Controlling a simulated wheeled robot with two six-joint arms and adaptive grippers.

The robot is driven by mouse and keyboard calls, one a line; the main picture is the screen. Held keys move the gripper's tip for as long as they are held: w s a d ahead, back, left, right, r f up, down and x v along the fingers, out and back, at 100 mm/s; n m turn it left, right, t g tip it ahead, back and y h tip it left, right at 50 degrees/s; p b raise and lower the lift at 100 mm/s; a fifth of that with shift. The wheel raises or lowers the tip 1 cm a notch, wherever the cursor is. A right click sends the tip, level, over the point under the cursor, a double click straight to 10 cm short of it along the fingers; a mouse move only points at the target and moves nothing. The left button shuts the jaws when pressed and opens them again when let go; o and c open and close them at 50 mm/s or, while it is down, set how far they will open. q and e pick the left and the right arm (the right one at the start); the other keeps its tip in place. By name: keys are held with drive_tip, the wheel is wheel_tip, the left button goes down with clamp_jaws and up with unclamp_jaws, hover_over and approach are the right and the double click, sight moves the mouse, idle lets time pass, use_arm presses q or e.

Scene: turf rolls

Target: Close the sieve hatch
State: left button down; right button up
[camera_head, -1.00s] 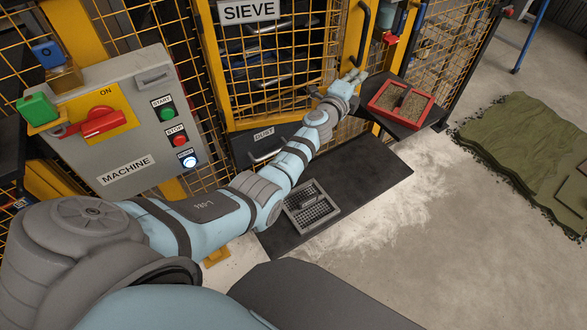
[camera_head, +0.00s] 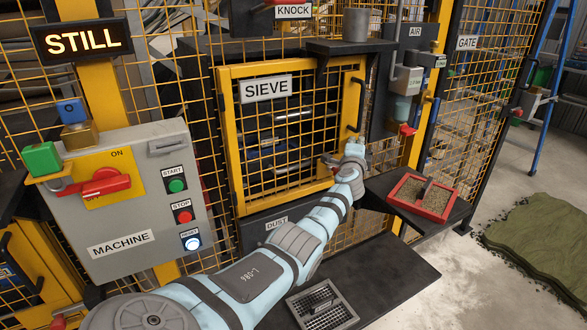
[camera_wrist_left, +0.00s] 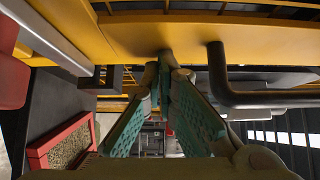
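The sieve hatch (camera_head: 229,150) is a yellow-framed mesh door with a SIEVE sign (camera_head: 265,89). It lies in or close to its opening in the head view; I cannot tell whether it is fully flush. Its black handle (camera_head: 355,103) is on the right side of its frame. My left gripper (camera_head: 333,161) is at the hatch's lower right corner. In the left wrist view, its teal-padded fingers (camera_wrist_left: 166,62) come together at the tips against or very near a yellow panel (camera_wrist_left: 140,38), beside a black bar handle (camera_wrist_left: 218,85). My right gripper is out of view.
A red-rimmed tray (camera_head: 447,211) of brown material sits on a dark shelf right of the hatch. A grey box with a grid (camera_head: 322,304) rests on the black platform (camera_head: 395,270) below. The machine panel (camera_head: 130,190) stands left. A STILL sign (camera_head: 82,41) is lit.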

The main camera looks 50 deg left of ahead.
use_arm(q)
drive_tip(key=shift+s+a+r, duration=0.1)
drive_tip(key=shift+a+r, duration=0.15)
drive_tip(key=shift+r, duration=0.05)
drive_tip(key=shift+d, duration=0.15)
drive_tip(key=w+d+p+v, duration=0.1)
drive_tip(key=d+p+v, duration=0.1)
drive_tip(key=p+v, duration=0.5)
drive_tip(key=v, duration=0.5)
drive_tip(key=shift+d+f, duration=0.2)
drive_tip(key=shift+d, duration=0.15)
